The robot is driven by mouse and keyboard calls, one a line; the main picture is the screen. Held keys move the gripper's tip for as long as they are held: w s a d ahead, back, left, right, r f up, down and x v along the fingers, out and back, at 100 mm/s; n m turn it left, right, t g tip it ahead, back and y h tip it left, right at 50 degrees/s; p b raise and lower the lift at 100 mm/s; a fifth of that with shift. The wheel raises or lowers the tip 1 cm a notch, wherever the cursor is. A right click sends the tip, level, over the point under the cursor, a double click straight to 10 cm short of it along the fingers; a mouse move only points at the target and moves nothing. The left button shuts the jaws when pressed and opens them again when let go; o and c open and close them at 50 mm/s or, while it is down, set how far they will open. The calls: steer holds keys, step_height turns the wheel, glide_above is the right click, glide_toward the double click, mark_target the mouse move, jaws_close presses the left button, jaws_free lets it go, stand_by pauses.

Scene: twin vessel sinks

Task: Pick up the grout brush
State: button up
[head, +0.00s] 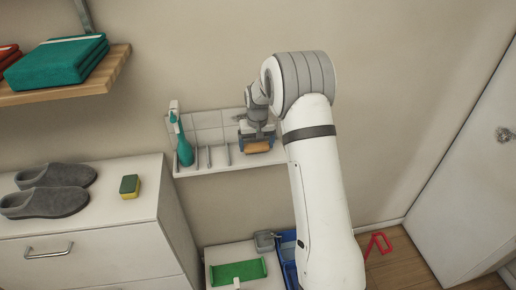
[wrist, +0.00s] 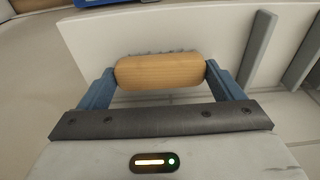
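The grout brush has a light wooden block, seen in the wrist view (wrist: 160,72), with a few dark bristles showing just past its far edge. It also shows in the head view (head: 257,147), at the right part of the white wall rack. My gripper (head: 257,134) is at the brush, just above it in the head view. In the wrist view, the two blue fingers of my gripper (wrist: 160,80) stand at either end of the block. The block's ends are at or very near the fingers; I cannot tell whether they press on it.
The rack (head: 215,168) has upright dividers; one stands right of the brush in the wrist view (wrist: 258,48). A teal spray bottle (head: 183,143) stands at its left. A sponge (head: 130,186) and grey slippers (head: 45,190) lie on the cabinet. Below are a green tray (head: 238,272) and a blue bin (head: 289,272).

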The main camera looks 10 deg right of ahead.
mark_target(257, 146)
steer(key=c, duration=0.5)
steer(key=shift+r, duration=0.1)
step_height(257, 146, up, 10)
steer(key=b, duration=0.2)
